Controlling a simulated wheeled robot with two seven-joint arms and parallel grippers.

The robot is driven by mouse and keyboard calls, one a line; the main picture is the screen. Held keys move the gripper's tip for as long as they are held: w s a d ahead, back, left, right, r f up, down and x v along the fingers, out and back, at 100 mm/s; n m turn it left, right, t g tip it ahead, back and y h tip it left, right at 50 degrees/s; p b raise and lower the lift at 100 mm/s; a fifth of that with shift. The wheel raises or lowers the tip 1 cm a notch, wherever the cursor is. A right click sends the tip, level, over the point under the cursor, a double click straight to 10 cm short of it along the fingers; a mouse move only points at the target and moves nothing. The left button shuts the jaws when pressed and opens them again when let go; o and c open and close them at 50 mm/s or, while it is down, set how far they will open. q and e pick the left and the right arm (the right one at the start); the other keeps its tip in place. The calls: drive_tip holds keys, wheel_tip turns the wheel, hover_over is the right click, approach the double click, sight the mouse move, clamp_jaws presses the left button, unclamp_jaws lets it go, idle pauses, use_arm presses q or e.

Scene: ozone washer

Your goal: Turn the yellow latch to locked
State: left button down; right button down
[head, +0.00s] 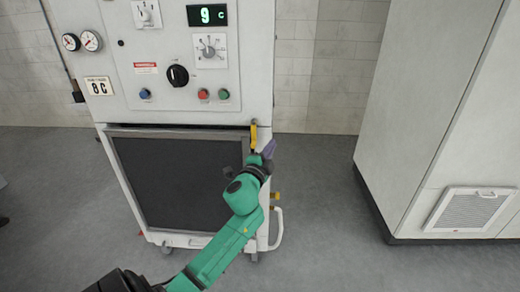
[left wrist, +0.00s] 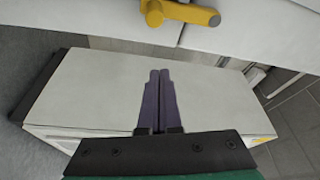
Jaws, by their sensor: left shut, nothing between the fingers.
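The yellow latch (head: 254,135) sits at the upper right corner of the washer's dark door, its handle close to vertical in the head view. It also shows at the top of the left wrist view (left wrist: 180,12), beyond my fingertips. My left gripper (head: 268,149) is just below and right of the latch in the head view. In the left wrist view its purple fingers (left wrist: 160,75) are together with nothing between them. A gap shows between the fingertips and the latch there. My right gripper is not in view.
The washer (head: 190,110) carries a panel with gauges, knobs and buttons above its dark door (head: 170,180). A second yellow part (head: 276,196) and a white pipe (head: 278,228) are low on its right side. A large white cabinet (head: 420,100) stands right, with clear floor between.

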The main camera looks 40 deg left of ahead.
sight(253, 135)
use_arm(q)
drive_tip(key=a, duration=0.2)
drive_tip(key=s+a+f, duration=0.1)
drive_tip(key=shift+a+f, duration=0.1)
drive_tip(key=shift+a, duration=0.1)
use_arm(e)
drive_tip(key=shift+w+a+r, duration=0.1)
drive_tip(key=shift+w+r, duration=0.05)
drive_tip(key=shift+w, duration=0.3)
